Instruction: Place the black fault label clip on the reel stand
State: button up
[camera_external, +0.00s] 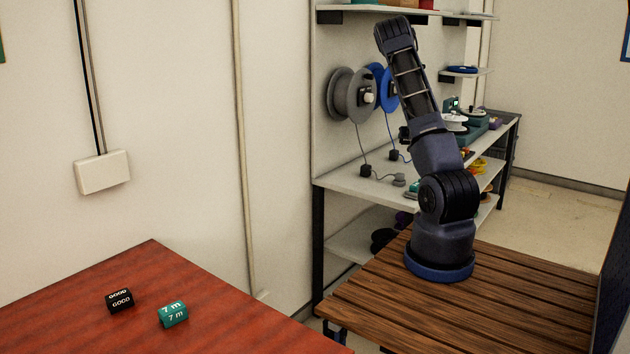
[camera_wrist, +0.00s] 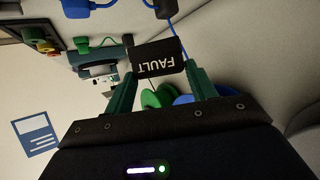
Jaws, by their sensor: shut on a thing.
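The black fault label clip (camera_wrist: 158,60), with white "FAULT" lettering, is held between the two green fingers of my gripper (camera_wrist: 160,80) in the wrist view. The lettering appears upside down there. My arm stands over the shelf unit in the external view, and its gripper end is hidden or too small to make out. A grey reel (camera_external: 342,95) and a blue reel (camera_external: 388,88) are mounted on the shelf unit's back panel. A teal device with a white reel (camera_external: 453,123) stands farther back on the shelf. I cannot tell which is the reel stand.
A black "GOOD" clip (camera_external: 120,300) and a teal "7 m" clip (camera_external: 173,315) lie on the red table (camera_external: 60,320). A wooden slatted bench (camera_external: 400,315) is under my base.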

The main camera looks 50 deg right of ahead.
jog(key=s+d+r+n+t+y, duration=0.2)
jog(key=s+d+r+n+y, duration=0.1)
jog(key=s, duration=0.6)
jog(key=s+d+r+n+t+y, duration=0.2)
jog(key=s+d+r+n+y, duration=0.2)
jog(key=s, duration=0.4)
jog(key=shift+s+d+r+n+t+y, duration=0.35)
jog(key=shift+d+r+n+t, duration=0.1)
jog(key=shift+r+n, duration=0.25)
jog(key=shift+s+f, duration=0.1)
jog(key=shift+s, duration=0.05)
notch_tip(320, 180, down, 20)
jog(key=shift+r, duration=0.2)
jog(key=o, duration=1.1)
jog(key=shift+c, duration=0.2)
jog(key=shift+s, duration=0.15)
jog(key=v, duration=1.2)
